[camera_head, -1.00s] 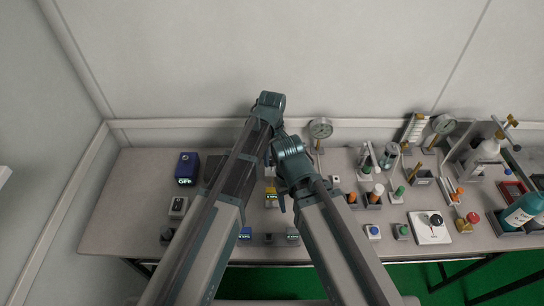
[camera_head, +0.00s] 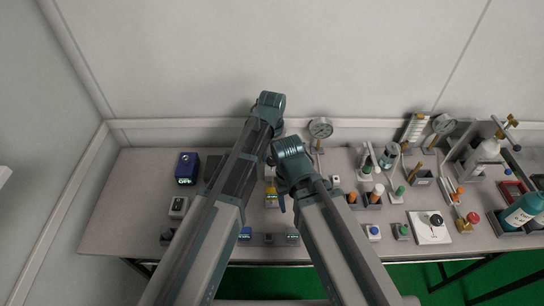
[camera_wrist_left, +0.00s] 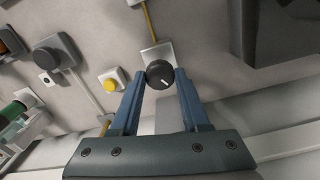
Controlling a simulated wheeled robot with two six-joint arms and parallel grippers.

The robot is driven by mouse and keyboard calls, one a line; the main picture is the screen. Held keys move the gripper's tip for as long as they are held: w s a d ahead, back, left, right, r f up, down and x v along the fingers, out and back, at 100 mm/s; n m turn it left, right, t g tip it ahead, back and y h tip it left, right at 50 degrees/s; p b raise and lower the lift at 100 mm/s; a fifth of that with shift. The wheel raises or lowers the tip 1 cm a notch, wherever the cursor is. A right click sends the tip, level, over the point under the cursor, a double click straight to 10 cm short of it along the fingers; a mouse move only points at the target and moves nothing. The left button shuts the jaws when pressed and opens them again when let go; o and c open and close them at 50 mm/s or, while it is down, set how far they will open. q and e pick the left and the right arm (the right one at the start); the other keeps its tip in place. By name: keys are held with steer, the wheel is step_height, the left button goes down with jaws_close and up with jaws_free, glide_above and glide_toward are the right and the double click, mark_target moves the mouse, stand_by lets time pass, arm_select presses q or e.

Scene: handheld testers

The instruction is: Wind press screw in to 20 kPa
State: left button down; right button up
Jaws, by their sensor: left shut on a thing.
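A round black knob (camera_wrist_left: 159,73) with a white pointer mark sits by a pale square plate (camera_wrist_left: 157,53) in the left wrist view. My left gripper (camera_wrist_left: 161,76) is shut on this knob, one blue finger on each side. In the head view my arm links hide the gripper and the knob. My right gripper is not visible.
A dark blue box (camera_head: 187,168) reading OFF stands at the left of the bench. A yellow button (camera_wrist_left: 113,79) is close to the left finger in the wrist view. A white plate with a black knob (camera_head: 432,226) and a teal bottle (camera_head: 523,210) are at the right.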

arm_select(q)
steer(key=m, duration=0.4)
steer(key=shift+w+m, duration=0.1)
steer(key=shift+m, duration=0.2)
steer(key=m, duration=0.4)
steer(key=shift+m, duration=0.3)
steer(key=m, duration=0.3)
steer(key=shift+m, duration=0.3)
steer(key=m, duration=0.4)
steer(key=shift+m, duration=0.3)
steer(key=m, duration=0.4)
steer(key=shift+m, duration=0.3)
steer(key=m, duration=0.8)
steer(key=shift+m, duration=2.3)
